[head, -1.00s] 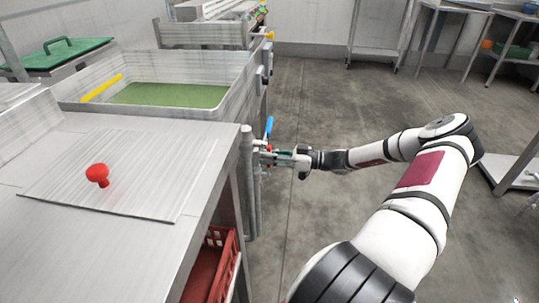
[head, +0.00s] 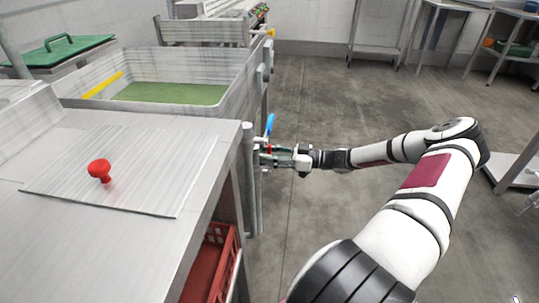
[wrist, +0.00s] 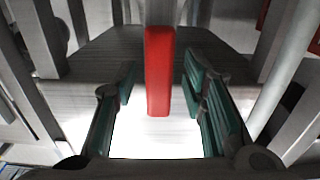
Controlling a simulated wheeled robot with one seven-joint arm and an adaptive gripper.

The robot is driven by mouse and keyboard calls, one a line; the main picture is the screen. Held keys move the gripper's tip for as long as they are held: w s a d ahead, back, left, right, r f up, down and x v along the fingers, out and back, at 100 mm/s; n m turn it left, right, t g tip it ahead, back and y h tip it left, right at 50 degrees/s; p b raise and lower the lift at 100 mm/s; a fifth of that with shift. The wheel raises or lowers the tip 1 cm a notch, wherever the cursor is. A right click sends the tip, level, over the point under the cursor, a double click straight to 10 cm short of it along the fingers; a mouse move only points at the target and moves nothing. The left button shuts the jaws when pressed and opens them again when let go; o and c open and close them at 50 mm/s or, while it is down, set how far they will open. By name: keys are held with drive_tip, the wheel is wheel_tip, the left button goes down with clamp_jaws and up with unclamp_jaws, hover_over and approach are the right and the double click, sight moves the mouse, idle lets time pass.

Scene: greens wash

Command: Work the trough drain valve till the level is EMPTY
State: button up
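The trough (head: 243,86) holds green water (head: 170,93) at the left of the head view, with a yellow strip (head: 102,85) along its inner left side. My gripper (head: 266,158) is low beside the trough's near right corner. A red handle (wrist: 159,72) stands between its two green-padded fingers in the wrist view. The fingers are open, with a gap on each side of the handle. Only a small red part of it shows in the head view. A blue lever (head: 270,124) stands just above my gripper. The valve body is mostly hidden.
A steel counter (head: 130,135) with a red knob (head: 99,169) on a flat lid fills the near left. A red crate (head: 218,255) sits below it. Upright pipes (head: 252,190) stand close to my gripper.

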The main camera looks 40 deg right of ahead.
drive_tip(key=shift+s, duration=0.1)
drive_tip(key=v, duration=1.2)
idle(6.7)
